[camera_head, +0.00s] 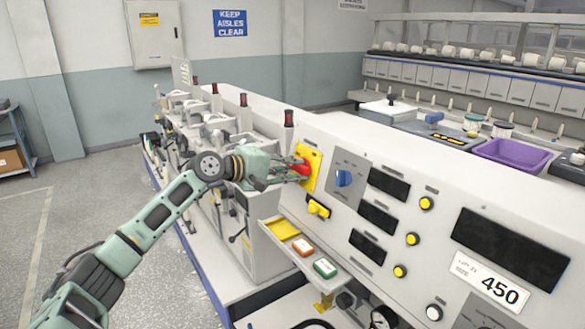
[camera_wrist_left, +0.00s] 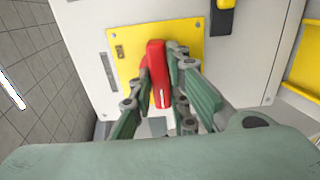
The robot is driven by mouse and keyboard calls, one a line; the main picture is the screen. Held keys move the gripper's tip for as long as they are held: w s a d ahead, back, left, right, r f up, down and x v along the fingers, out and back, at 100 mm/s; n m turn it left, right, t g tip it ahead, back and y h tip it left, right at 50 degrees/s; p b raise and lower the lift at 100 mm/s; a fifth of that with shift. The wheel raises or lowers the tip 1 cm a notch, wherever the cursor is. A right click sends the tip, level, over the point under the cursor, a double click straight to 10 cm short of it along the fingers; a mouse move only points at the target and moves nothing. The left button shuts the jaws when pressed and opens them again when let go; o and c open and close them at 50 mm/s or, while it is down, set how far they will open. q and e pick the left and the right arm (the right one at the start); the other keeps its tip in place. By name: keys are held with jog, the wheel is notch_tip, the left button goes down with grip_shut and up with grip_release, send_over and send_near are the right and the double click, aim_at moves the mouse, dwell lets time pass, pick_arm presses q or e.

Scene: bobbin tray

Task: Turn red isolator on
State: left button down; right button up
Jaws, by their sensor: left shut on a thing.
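The red isolator (camera_head: 301,168) is a red handle on a yellow plate (camera_head: 313,160), at the left end of the machine's sloped front panel. In the left wrist view the red handle (camera_wrist_left: 158,74) stands out from the yellow plate (camera_wrist_left: 128,60), its long side running up and down the picture. My left gripper (camera_head: 290,170) is at the handle. In the left wrist view its fingers (camera_wrist_left: 160,88) lie on both sides of the handle and are shut on it. The fingers hide part of the handle's lower sides. My right gripper is not in view.
A blue knob (camera_head: 344,178) and a yellow-black switch (camera_head: 318,208) sit close to the isolator. Dark displays and yellow buttons fill the panel to the right. A small tray (camera_head: 262,228) juts out below. Open floor (camera_head: 140,250) lies to the left.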

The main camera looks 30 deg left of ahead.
pick_arm(q)
jog(key=shift+f, duration=0.1)
jog(key=m+b, duration=0.2)
jog(key=m, duration=0.1)
jog(key=shift+f+m+b, duration=0.1)
jog(key=shift+m+b, duration=0.25)
jog(key=shift+m, duration=0.05)
jog(key=m+b, duration=0.2)
jog(key=m, duration=0.2)
jog(key=shift+m, duration=0.3)
jog(key=m+b, duration=0.2)
jog(key=m, duration=0.3)
jog(key=shift+b, duration=0.4)
jog(key=m+b, duration=0.1)
jog(key=m, duration=0.3)
jog(key=shift+m, duration=0.5)
jog(key=c, duration=1.7)
grip_release()
jog(key=shift+r, duration=0.2)
